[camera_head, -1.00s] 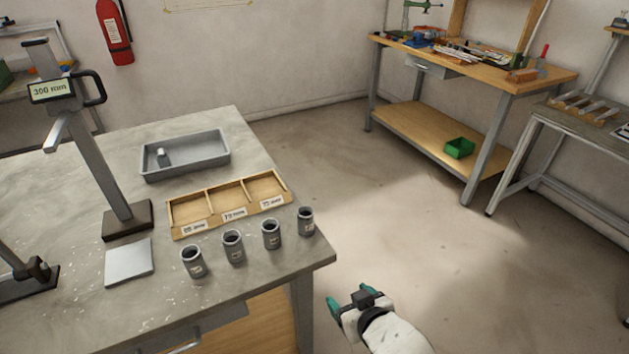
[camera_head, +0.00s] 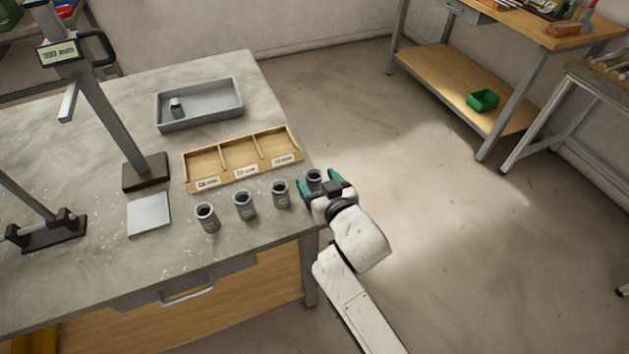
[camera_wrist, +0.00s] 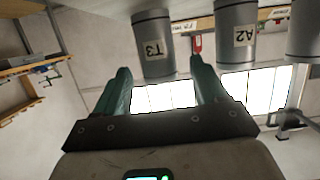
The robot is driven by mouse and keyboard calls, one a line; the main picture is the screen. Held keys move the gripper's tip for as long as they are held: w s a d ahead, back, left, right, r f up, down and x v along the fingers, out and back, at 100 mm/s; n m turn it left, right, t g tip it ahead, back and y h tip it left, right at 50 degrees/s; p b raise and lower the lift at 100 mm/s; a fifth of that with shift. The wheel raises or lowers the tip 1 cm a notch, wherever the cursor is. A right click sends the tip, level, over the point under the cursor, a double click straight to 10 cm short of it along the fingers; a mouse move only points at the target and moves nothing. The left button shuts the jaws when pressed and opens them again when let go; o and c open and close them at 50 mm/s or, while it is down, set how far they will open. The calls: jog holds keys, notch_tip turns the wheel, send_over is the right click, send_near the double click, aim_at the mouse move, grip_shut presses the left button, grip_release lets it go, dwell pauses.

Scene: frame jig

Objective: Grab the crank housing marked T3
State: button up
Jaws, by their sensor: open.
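The crank housing marked T3 (camera_wrist: 154,48) is a grey cylinder with a pale label, in the wrist view. It appears between my two teal fingers, nearer the left one. The housing marked A2 (camera_wrist: 236,35) stands beside T3, outside the fingers.
Other grey housings (camera_head: 245,206) stand in the row to the left. Behind them are a three-compartment wooden tray (camera_head: 222,158) and a grey bin (camera_head: 243,102) holding a small part. A gauge stand (camera_head: 110,130) and a pale plate (camera_head: 149,214) are farther left. Open floor lies right.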

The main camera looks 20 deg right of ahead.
aim_at(311, 171)
jog(key=shift+p+x, duration=0.3)
jog(key=shift+x, duration=1.95)
jog(key=shift+r, duration=0.1)
jog(key=c, duration=1.1)
jog(key=shift+c, duration=0.2)
jog(key=shift+r, duration=0.15)
